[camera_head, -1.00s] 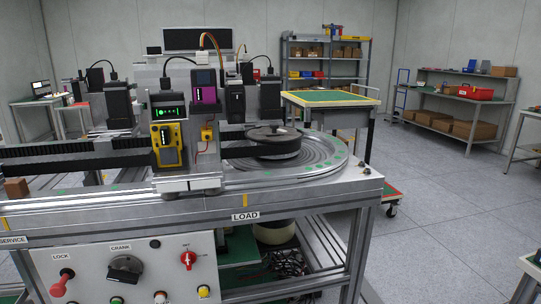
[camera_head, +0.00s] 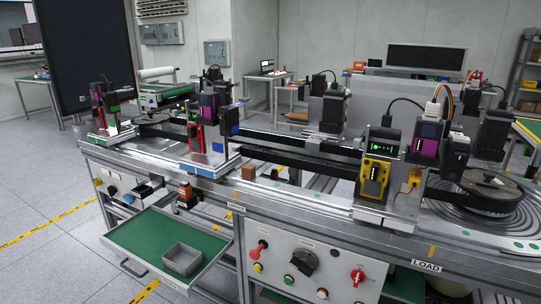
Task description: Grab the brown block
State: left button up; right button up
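A small brown block (camera_head: 248,172) sits on the front rail of the long metal machine frame (camera_head: 330,215), left of the picture's middle. A smaller reddish-brown piece shows just right of it; I cannot tell what it is. Neither of my grippers is in view.
A pulled-out drawer with a green mat (camera_head: 145,235) juts from the front and holds a grey bin (camera_head: 182,258). A control panel (camera_head: 305,268) with knobs and a red-handled lever faces front. A round turntable (camera_head: 490,215) is at the right. Floor is open at left.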

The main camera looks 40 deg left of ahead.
aim_at(249, 171)
jog(key=u, duration=1.25)
